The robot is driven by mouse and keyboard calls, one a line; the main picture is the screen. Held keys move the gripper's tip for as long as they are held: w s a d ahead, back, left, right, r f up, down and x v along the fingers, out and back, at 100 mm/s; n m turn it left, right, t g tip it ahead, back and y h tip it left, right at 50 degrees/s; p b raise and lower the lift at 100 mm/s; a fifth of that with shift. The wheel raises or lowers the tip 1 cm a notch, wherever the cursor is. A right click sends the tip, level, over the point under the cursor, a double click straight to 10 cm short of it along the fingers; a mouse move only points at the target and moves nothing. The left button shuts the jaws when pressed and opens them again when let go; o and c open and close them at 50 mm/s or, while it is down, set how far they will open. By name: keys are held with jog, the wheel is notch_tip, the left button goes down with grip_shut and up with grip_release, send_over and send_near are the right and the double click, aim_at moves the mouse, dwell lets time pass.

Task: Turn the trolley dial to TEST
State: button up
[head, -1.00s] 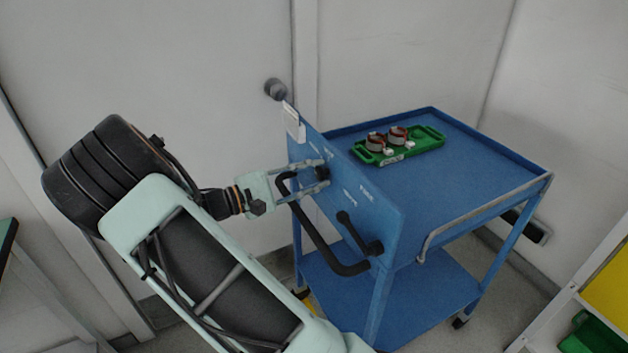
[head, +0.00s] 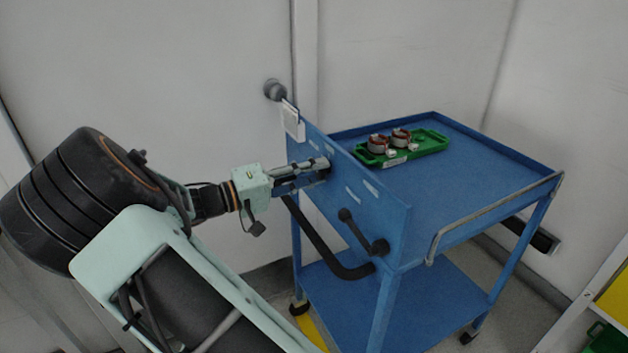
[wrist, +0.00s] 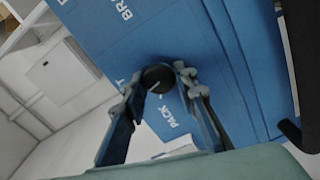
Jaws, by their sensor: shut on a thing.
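The blue trolley (head: 400,225) has an upright blue panel on its near left side. A round black dial (wrist: 158,77) with a pale pointer line sits on this panel in the wrist view. My gripper (head: 325,168) is at the panel, its fingers closed on the dial from both sides. In the wrist view my gripper (wrist: 155,84) has one finger on each side of the dial. I cannot read TEST clearly.
A black push handle (head: 325,245) and a black lever (head: 358,230) stick out from the panel near my arm. A green tray (head: 430,143) with two copper-coloured stators (head: 378,143) rests on the trolley top. A wall and door stand behind.

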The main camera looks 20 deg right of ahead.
jog(key=shift+m+b, duration=0.75)
jog(key=shift+m, duration=0.45)
jog(key=o, duration=1.1)
jog(key=a, duration=1.2)
jog(key=shift+s, duration=0.2)
